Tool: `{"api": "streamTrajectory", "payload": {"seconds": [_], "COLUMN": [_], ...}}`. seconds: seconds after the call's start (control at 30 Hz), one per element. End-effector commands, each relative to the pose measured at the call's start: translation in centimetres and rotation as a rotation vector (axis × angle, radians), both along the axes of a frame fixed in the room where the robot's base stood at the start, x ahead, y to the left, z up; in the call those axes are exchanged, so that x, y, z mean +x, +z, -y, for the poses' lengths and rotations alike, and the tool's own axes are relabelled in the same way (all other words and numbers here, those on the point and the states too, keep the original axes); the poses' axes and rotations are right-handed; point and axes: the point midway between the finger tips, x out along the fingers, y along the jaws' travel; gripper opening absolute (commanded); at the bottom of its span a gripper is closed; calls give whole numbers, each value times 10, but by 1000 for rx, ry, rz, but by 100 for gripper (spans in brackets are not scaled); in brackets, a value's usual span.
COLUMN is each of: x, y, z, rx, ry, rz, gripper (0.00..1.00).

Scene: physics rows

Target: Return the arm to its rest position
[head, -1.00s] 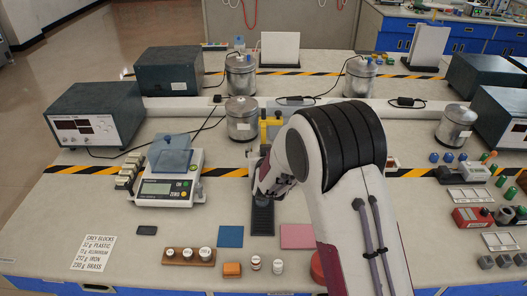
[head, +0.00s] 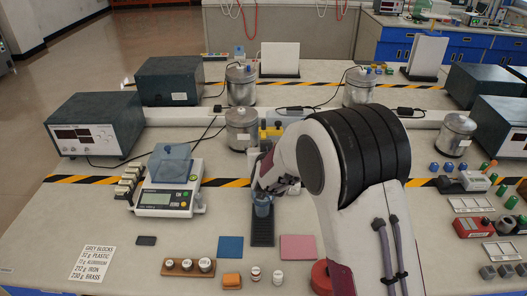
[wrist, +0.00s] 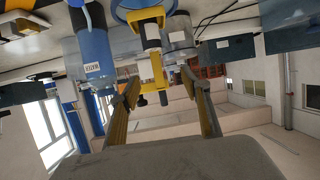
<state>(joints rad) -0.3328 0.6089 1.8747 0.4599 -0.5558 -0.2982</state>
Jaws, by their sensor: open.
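My arm reaches over the bench from the lower right in the head view. My gripper (head: 270,183) is at its far end, above and just behind a small blue cylinder (head: 262,207). The cylinder stands on a long black pad (head: 262,232). The forearm hides part of the gripper and of the bench behind. In the wrist view my gripper's two fingers (wrist: 162,108) are spread apart with nothing held between them. A blue labelled cylinder (wrist: 91,45) shows there left of the fingers; I cannot tell whether it is the same one.
A scale (head: 168,198) stands left of the pad. A weight rack (head: 189,268), an orange block (head: 232,281), a blue card (head: 230,247) and a pink card (head: 298,247) lie in front. A metal canister (head: 241,130) is behind.

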Motion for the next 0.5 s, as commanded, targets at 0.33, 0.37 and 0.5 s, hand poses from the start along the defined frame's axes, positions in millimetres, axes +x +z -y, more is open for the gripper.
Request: {"api": "streamTrajectory", "payload": {"seconds": [0.33,0.37,0.5], "x": [0,0,0], "y": [18,20,24], "z": [0,0,0], "rx": [1,1,0], "ry": [0,0,0], "rz": [2,2,1], "gripper": [47,47,47]}}
